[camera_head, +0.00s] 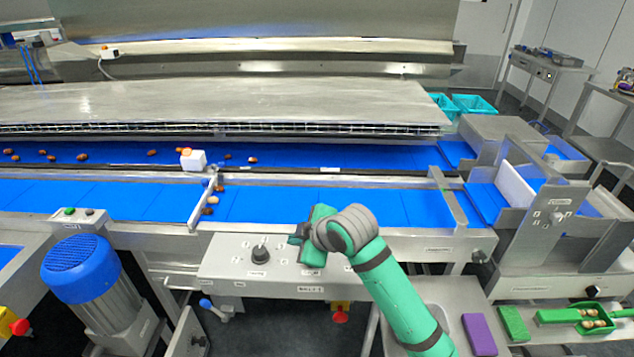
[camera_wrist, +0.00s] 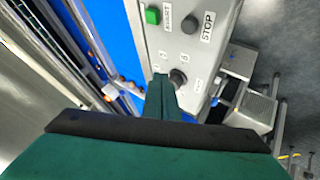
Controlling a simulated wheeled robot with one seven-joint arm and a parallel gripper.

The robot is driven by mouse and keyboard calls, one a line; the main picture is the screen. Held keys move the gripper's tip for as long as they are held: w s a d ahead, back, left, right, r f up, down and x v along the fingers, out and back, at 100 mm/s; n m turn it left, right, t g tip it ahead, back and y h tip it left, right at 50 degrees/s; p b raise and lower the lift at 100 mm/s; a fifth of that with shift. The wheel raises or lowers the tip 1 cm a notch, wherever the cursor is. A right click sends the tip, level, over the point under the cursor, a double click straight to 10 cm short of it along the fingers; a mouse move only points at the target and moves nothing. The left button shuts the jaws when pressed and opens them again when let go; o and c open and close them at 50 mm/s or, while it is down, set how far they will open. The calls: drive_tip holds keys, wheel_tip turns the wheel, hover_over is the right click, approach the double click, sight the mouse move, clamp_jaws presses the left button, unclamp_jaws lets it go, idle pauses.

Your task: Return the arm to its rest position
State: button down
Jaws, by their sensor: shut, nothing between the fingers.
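My green arm rises from the bottom right of the head view and bends at a grey joint over the front edge of the conveyor. My gripper (camera_wrist: 161,88) is shut and empty in the wrist view, its narrow green fingers together. In that view it lies over or beside the control panel (camera_wrist: 205,65), close to a dark knob (camera_wrist: 178,78); I cannot tell whether they touch. In the head view my gripper's fingertips are hard to make out. The panel's black knob (camera_head: 260,253) stands to the left of my arm's end.
Blue conveyor lanes (camera_head: 300,207) run behind my arm, with several brown dates (camera_head: 83,156) and a white box (camera_head: 192,159). A blue motor (camera_head: 80,265) stands at left. A purple block (camera_head: 479,334) and green scoop (camera_head: 593,317) lie on the right-hand bench.

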drive_tip(key=s+a+m+t+y, duration=0.2)
drive_tip(key=a+m+t+y, duration=0.2)
drive_tip(key=a, duration=0.7)
drive_tip(key=s+d+f+m+t+h, duration=0.25)
drive_tip(key=s+f+m+t, duration=0.25)
drive_tip(key=s+f+m, duration=0.5)
drive_tip(key=s+d+f+m+h, duration=0.2)
drive_tip(key=s+f+h, duration=0.15)
drive_tip(key=s, duration=0.25)
drive_tip(key=s+d+f+m+h, duration=0.2)
drive_tip(key=s+d+f+m, duration=0.15)
drive_tip(key=s, duration=0.25)
drive_tip(key=s+d+n+h, duration=0.1)
drive_tip(key=s+d, duration=0.3)
drive_tip(key=s, duration=0.7)
drive_tip(key=s+d+n, duration=0.1)
drive_tip(key=s+d, duration=0.3)
drive_tip(key=s, duration=0.8)
drive_tip(key=shift+n+g+h, duration=0.35)
drive_tip(key=shift+g+h, duration=0.05)
